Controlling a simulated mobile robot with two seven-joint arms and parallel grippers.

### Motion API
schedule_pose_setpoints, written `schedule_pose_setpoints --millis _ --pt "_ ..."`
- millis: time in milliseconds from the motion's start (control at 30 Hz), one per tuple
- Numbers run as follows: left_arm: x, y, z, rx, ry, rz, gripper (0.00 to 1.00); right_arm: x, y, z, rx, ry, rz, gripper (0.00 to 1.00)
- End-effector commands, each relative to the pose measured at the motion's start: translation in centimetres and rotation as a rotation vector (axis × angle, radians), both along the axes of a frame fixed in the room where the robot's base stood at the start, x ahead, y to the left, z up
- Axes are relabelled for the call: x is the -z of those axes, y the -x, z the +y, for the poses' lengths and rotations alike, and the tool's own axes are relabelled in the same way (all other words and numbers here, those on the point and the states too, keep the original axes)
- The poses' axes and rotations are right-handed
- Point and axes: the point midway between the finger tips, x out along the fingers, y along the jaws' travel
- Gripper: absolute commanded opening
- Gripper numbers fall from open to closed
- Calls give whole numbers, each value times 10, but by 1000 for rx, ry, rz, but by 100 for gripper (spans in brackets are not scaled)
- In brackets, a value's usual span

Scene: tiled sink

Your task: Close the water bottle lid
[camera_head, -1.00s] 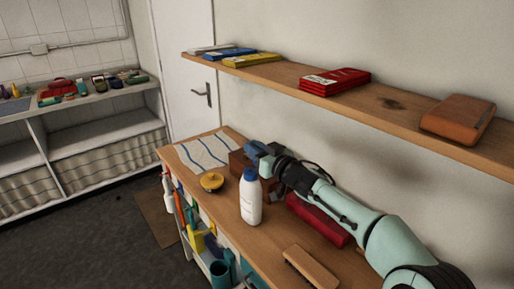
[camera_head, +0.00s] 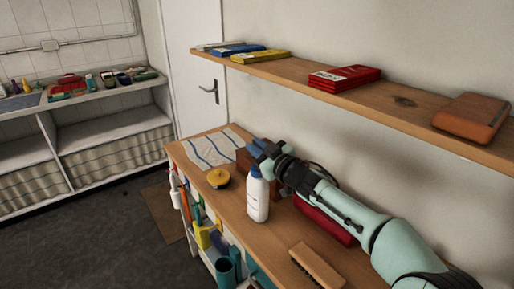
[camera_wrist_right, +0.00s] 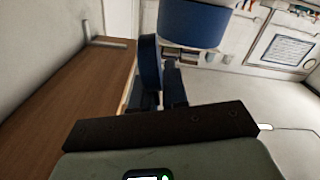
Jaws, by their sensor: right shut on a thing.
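The white water bottle (camera_head: 257,202) stands upright on the wooden counter, with a blue top (camera_head: 255,171). My right gripper (camera_head: 258,149) is just behind and above the bottle top in the head view. It is shut on a small blue thing, which may be a lid; its outline merges with the fingers. In the right wrist view a large rounded blue shape (camera_wrist_right: 192,22) is at the top, above dark blue pieces. I cannot tell whether the gripper touches the bottle. My left gripper is not in view.
On the wooden counter (camera_head: 280,233) are a yellow round pot (camera_head: 218,178), a striped cloth (camera_head: 213,149), a brush (camera_head: 317,265) and a red box (camera_head: 325,224) partly behind my arm. A wall shelf (camera_head: 415,108) with books runs above my arm.

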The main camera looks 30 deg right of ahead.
Motion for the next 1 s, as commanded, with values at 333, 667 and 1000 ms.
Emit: schedule_pose_setpoints --millis 333,667,1000 --pt "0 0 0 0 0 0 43 2 0 0 0 -2 3 30" --pt "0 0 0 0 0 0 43 0 15 -1 1 1 2 30" --pt "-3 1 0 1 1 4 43 -1 90 -7 2 0 2 30"
